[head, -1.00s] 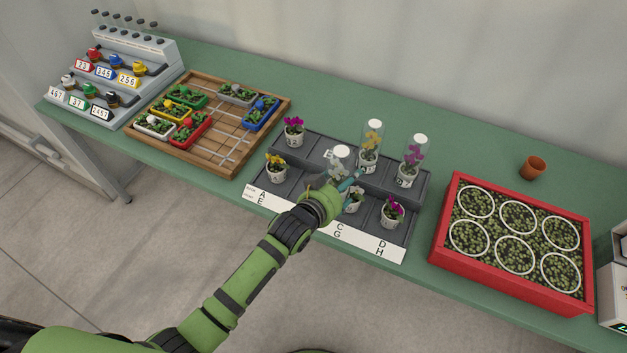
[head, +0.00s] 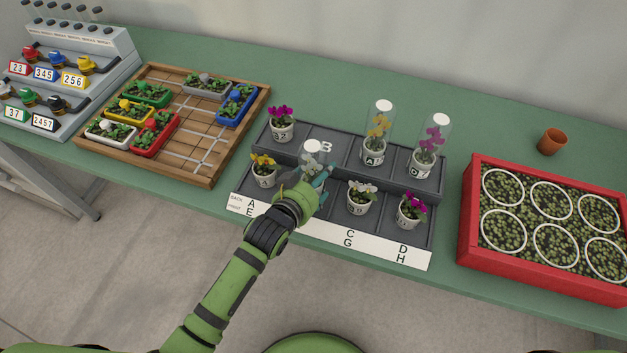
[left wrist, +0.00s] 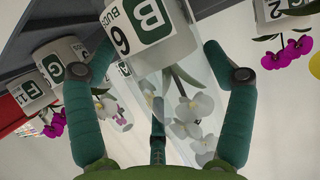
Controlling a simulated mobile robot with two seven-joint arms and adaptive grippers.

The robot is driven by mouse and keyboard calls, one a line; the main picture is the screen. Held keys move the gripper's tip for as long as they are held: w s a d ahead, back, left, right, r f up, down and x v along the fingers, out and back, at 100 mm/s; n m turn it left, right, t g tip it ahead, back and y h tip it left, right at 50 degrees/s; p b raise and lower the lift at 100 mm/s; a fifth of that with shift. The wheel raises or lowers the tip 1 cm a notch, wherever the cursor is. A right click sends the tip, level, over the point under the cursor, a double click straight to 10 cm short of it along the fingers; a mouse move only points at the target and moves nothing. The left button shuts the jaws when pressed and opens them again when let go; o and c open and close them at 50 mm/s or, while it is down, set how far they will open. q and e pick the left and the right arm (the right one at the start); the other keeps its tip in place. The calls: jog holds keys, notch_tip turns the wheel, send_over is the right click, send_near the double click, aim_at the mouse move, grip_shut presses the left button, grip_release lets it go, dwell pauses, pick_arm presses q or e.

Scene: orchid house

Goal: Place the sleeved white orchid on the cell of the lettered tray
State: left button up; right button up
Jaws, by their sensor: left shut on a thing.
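The sleeved white orchid (head: 312,152), in a clear sleeve, is in my left gripper (head: 311,180) over the left-middle of the lettered tray (head: 337,218). In the left wrist view the two fingers flank the sleeve, with white blooms (left wrist: 195,108) inside. Its white pot (left wrist: 150,40) carries a label with a large B and a 6. The head view hides the pot's underside, so I cannot tell whether it touches the tray. The back-row cell marked B (head: 322,137), just behind the sleeve, looks empty. My right gripper is not in view.
Sleeved yellow (head: 379,128) and sleeved magenta (head: 433,140) orchids stand right of cell B; an unsleeved magenta orchid (head: 281,125) stands left. Unsleeved yellow (head: 263,170), white (head: 361,197) and magenta (head: 411,211) orchids fill front cells. A red planter (head: 470,245) stands right, a wooden tray (head: 205,165) left.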

pick_arm(q)
jog(key=shift+w+f, duration=0.2)
jog(key=shift+f, duration=0.15)
jog(key=shift+w+a, duration=0.15)
jog(key=o, duration=0.9)
jog(key=shift+o, duration=1.2)
jog(key=shift+s+r, duration=0.1)
jog(key=shift+s, duration=0.1)
jog(key=shift+s+a+r, duration=0.1)
jog(key=shift+s+a, duration=0.15)
jog(key=shift+s, duration=0.15)
jog(key=v, duration=1.1)
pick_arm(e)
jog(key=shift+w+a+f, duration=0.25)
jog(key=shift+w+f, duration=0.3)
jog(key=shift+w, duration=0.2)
pick_arm(q)
jog(key=shift+w+r, duration=0.1)
